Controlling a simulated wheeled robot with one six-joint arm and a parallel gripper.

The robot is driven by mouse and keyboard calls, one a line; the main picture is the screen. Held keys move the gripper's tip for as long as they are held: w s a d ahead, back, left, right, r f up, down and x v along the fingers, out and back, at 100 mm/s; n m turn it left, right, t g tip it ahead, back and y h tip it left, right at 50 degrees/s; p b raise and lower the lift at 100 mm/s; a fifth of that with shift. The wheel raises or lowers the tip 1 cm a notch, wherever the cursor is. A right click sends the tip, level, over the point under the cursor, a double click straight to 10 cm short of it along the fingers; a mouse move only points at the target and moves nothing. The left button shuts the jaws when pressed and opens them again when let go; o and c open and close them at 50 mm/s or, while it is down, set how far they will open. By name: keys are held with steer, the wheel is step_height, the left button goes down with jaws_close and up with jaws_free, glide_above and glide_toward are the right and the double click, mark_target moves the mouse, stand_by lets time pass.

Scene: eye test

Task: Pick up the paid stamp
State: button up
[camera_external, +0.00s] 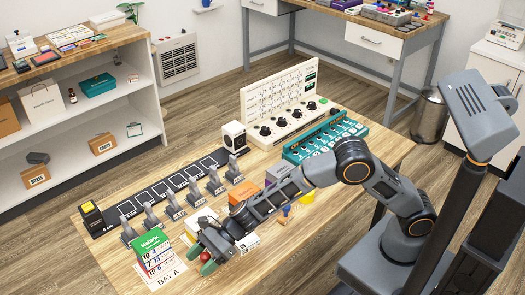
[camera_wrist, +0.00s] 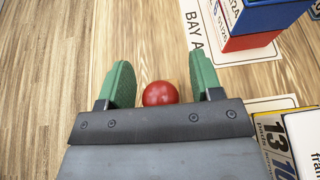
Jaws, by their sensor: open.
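My gripper (camera_external: 202,259) is low over the front-left part of the wooden table, with its green fingers apart. In the wrist view the gripper (camera_wrist: 162,80) shows a round red knob or ball (camera_wrist: 160,93) between the fingers, with a gap on both sides. The red thing also shows in the external view (camera_external: 204,257), small beside the fingers. Only its top shows; anything below it is hidden. No "paid" lettering is readable, so I cannot tell whether it is the paid stamp.
A stack of boxes (camera_external: 153,247) stands left of my gripper on a "BAY A" sheet (camera_wrist: 195,35). Grey upright pieces (camera_external: 153,218) line a black labelled strip (camera_external: 160,190). A teal panel (camera_external: 325,140) and white knob panel (camera_external: 285,103) stand behind. A yellow-and-white box (camera_wrist: 285,140) is at right.

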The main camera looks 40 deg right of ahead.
steer(key=shift+c, duration=0.3)
steer(key=c, duration=0.9)
steer(key=shift+r, duration=0.1)
